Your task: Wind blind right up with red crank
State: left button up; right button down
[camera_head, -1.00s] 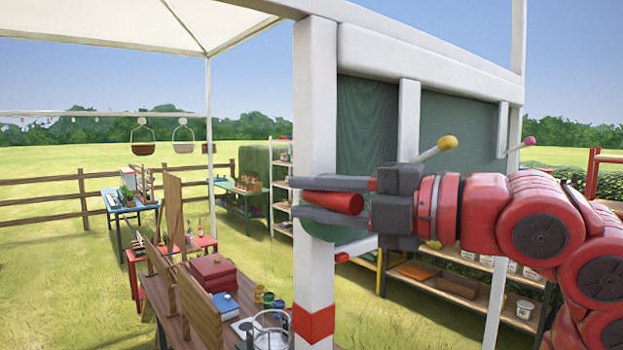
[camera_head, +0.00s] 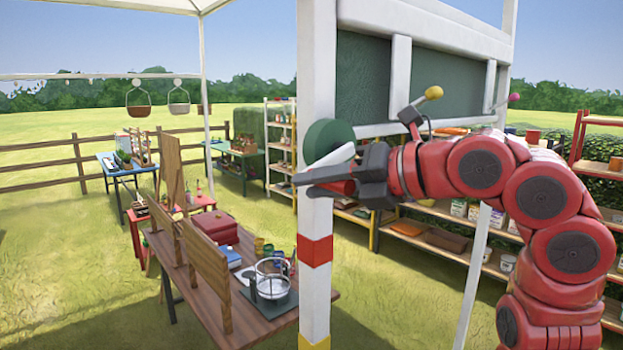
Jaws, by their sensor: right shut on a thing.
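The red crank handle (camera_head: 344,187) sits between the jaws of my right gripper (camera_head: 325,176), which is shut on it. The handle is below the green crank disc (camera_head: 325,137) on the white post (camera_head: 316,80). A white crank arm (camera_head: 336,155) slants beside the disc, partly hidden by the gripper. The dark green blind (camera_head: 362,75) hangs in the white frame to the right of the post, with a white rail (camera_head: 385,128) along its lower edge. My left gripper is out of view.
Levers with a yellow knob (camera_head: 433,93) and a pink knob (camera_head: 514,98) stick out close above my right arm. A wooden table (camera_head: 200,262) with boxes and pots stands at lower left. Shelves (camera_head: 440,240) stand behind my arm.

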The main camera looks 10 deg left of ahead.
jog(key=shift+w+d+f, duration=0.25)
jog(key=shift+w, duration=0.05)
jog(key=shift+n+t+h, duration=0.3)
jog(key=c, duration=0.9)
grip_release()
jog(key=shift+o, duration=1.2)
jog(key=shift+w+d, duration=0.2)
jog(key=shift+s+a, duration=0.1)
jog(key=shift+f, duration=0.1)
